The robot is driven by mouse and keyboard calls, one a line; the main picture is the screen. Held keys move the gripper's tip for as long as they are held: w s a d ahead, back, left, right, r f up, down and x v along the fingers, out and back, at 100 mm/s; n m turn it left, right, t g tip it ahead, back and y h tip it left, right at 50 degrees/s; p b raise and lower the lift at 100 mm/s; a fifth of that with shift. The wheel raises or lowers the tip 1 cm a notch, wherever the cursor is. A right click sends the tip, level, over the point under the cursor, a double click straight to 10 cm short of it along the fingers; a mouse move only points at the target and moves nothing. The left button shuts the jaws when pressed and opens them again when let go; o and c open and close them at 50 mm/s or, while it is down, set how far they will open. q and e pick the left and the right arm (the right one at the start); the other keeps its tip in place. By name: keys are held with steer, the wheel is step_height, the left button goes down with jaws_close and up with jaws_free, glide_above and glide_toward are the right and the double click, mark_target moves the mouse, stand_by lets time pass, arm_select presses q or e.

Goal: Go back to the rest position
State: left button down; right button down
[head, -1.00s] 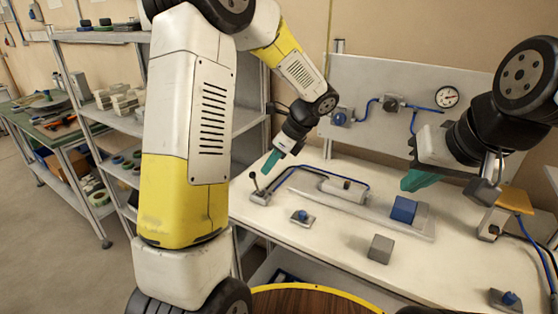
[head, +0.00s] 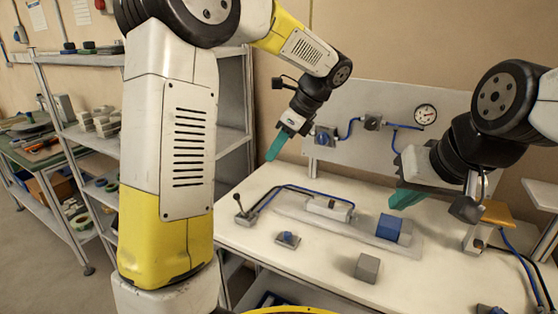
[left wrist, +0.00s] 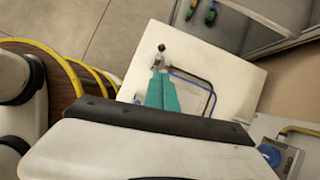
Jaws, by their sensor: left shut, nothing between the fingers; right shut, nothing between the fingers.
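My left gripper (head: 275,148) hangs above the back left of the white workbench, its teal fingers pointing down and closed together, with nothing between them. In the left wrist view the same teal fingers (left wrist: 162,93) are side by side over the bench, close in the picture to the small lever. My right gripper (head: 404,199) is over the right part of the bench, its teal fingers shut and empty, pointing left.
The bench (head: 260,205) carries a lever valve (head: 242,212), a cylinder on a rail (head: 330,208), a blue block (head: 389,228), a grey block (head: 367,267) and a blue-knobbed part (head: 288,238). A gauge panel (head: 385,100) stands behind. Shelves (head: 100,140) stand left.

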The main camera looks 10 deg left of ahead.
stand_by(0.3)
arm_select(q)
steer(key=s+a+r+n+t+h, duration=0.1)
steer(key=s+n+t+h, duration=0.2)
steer(key=s+n, duration=0.6)
steer(key=s+a+r+n+t+h, duration=0.1)
steer(key=s+n+h, duration=0.4)
steer(key=s+n, duration=0.5)
steer(key=shift+s+a+t, duration=0.3)
steer(key=shift+s+t, duration=0.3)
steer(key=shift+t, duration=0.3)
